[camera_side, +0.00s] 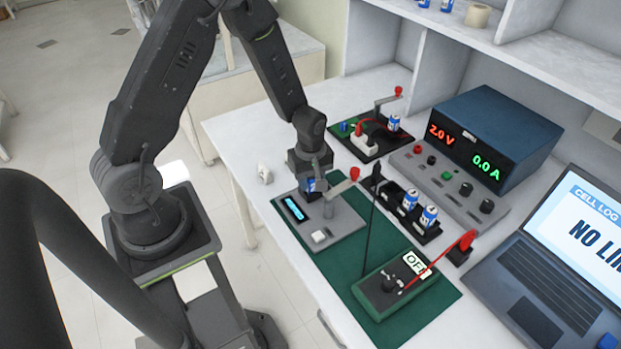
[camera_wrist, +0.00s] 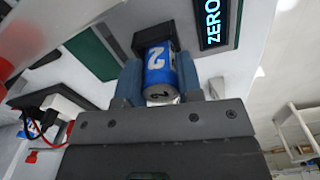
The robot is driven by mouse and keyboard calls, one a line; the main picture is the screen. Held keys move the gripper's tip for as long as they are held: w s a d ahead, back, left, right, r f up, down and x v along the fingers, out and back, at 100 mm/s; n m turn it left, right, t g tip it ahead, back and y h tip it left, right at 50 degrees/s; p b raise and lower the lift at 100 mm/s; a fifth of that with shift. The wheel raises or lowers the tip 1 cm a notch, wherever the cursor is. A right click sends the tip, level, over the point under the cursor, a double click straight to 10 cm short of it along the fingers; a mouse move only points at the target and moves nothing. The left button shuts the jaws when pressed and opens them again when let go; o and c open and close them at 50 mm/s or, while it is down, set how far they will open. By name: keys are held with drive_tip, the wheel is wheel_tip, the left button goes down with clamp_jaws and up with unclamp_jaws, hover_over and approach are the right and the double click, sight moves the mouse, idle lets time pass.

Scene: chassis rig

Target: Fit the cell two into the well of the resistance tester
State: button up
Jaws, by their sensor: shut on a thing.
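My gripper (camera_side: 312,177) is shut on cell two, a blue and white cylinder (camera_side: 317,185) low over the resistance tester. In the wrist view, my gripper's (camera_wrist: 160,80) two fingers clasp the cell (camera_wrist: 157,65), and the digit 2 shows on its side and end. The resistance tester (camera_side: 340,226) is a grey plate with a lit display, a red-knobbed lever and a white button. In the wrist view its display (camera_wrist: 213,22) reads ZERO. The cell's far end meets a black block (camera_wrist: 150,37), apparently the well; I cannot tell how deep it sits.
A black rack (camera_side: 395,204) with two upright cells stands right of the tester. A green box with an OFF sign (camera_side: 414,263) is in front on the green mat (camera_side: 410,327). Behind are a fixture (camera_side: 364,145) with another lever and a power supply (camera_side: 490,140). A laptop (camera_side: 545,285) is at right.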

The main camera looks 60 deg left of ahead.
drive_tip(key=o, duration=1)
drive_tip(key=shift+f, duration=0.15)
drive_tip(key=shift+c, duration=0.2)
drive_tip(key=s+d+r+m+t, duration=0.1)
drive_tip(key=s+d+r+m, duration=0.2)
drive_tip(key=r, duration=0.9)
drive_tip(key=s+d+r+m+t, duration=0.15)
drive_tip(key=r+m, duration=0.25)
drive_tip(key=r, duration=0.8)
drive_tip(key=s+d+r+m+t, duration=0.2)
drive_tip(key=s+r+m, duration=0.4)
drive_tip(key=s+m, duration=0.3)
drive_tip(key=shift+s+d+t, duration=0.4)
drive_tip(key=shift+s+t, duration=0.15)
drive_tip(key=shift+s, duration=0.3)
